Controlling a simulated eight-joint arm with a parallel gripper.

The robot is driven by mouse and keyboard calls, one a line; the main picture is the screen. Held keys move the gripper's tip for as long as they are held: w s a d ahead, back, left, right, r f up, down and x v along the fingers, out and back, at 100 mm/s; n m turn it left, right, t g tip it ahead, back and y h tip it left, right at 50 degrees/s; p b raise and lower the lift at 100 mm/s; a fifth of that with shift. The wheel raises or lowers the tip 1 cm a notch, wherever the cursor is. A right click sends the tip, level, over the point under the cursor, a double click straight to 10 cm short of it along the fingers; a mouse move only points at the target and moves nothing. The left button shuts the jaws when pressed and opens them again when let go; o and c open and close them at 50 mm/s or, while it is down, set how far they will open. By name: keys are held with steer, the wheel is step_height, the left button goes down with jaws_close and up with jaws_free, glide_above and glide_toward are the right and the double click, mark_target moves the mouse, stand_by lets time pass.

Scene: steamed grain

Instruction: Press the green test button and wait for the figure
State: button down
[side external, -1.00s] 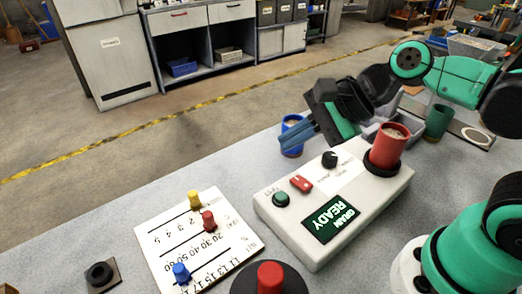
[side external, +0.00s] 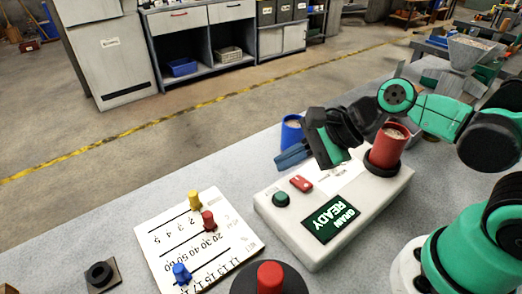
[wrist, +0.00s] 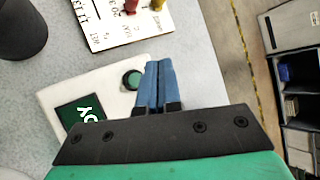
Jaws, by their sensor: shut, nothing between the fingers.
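The green test button (side external: 281,199) sits in a dark ring at the near left end of the white tester (side external: 277,228). It also shows in the wrist view (wrist: 133,80), just left of my fingertips. The tester's display (side external: 331,218) reads "GRAIN READY". A red cup of grain (side external: 391,147) stands in the dark holder at the tester's far end. My gripper (side external: 279,162) is shut and empty; its blue fingers (wrist: 158,68) lie together. The fingertips are apart from the button, behind and above it in the side view.
A red switch (side external: 302,183) is beside the button. A blue cup (side external: 292,131) stands behind my gripper. A white board (side external: 170,237) with yellow, red and blue pegs lies left of the tester. A red knob on a black base (side external: 270,277) is in front.

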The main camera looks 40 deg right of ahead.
mark_target(286, 195)
steer(key=shift+f, duration=2.25)
steer(key=shift+s, duration=0.1)
stand_by(0.8)
steer(key=shift+r, duration=2.5)
